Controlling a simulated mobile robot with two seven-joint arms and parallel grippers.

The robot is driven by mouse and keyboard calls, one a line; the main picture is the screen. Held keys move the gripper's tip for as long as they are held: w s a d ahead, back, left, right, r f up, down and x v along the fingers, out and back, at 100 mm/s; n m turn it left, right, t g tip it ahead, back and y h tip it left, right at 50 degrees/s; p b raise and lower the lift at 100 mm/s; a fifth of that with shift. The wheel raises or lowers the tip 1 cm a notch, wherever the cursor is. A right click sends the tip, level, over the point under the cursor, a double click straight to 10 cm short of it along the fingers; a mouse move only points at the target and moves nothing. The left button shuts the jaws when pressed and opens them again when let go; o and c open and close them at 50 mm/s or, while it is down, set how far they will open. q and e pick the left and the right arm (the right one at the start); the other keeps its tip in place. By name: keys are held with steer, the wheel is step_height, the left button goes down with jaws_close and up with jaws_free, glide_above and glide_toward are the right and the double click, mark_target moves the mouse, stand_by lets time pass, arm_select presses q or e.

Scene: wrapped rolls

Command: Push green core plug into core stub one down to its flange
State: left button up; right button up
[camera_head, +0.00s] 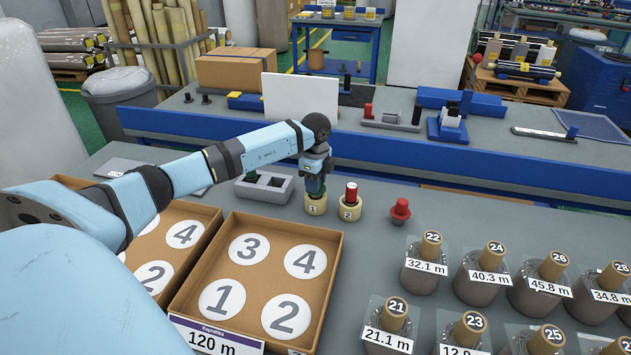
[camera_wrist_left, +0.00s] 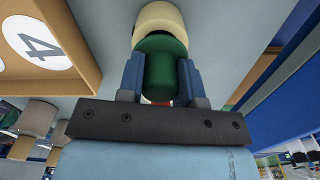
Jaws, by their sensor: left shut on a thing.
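The green core plug (camera_head: 315,192) is in my left gripper (camera_head: 316,181), directly above core stub one (camera_head: 316,206), a cream ring marked 1 on the grey table. In the left wrist view the fingers (camera_wrist_left: 160,80) are shut on both sides of the green plug (camera_wrist_left: 161,68). Its wide green part meets the cream stub (camera_wrist_left: 159,17), with no clear gap between them. How deep the plug sits is hidden. My right gripper is not in view.
Core stub two (camera_head: 349,212) stands close to the right, with a red plug (camera_head: 351,193) in it. Another red plug (camera_head: 400,209) stands farther right. A grey holder (camera_head: 264,188) is at the left. A numbered cardboard tray (camera_head: 336,262) and several wrapped rolls (camera_head: 425,270) are in front.

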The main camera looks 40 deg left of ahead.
arm_select(q)
steer(key=shift+f, duration=0.5)
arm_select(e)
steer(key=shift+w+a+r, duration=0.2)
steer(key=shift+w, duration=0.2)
arm_select(q)
steer(key=shift+f+b, duration=0.2)
steer(key=shift+b, duration=0.1)
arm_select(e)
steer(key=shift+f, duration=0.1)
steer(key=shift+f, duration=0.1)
arm_select(q)
steer(key=shift+f, duration=0.35)
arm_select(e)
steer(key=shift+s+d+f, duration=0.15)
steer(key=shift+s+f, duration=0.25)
arm_select(q)
steer(key=o, duration=0.9)
steer(key=shift+o, duration=0.5)
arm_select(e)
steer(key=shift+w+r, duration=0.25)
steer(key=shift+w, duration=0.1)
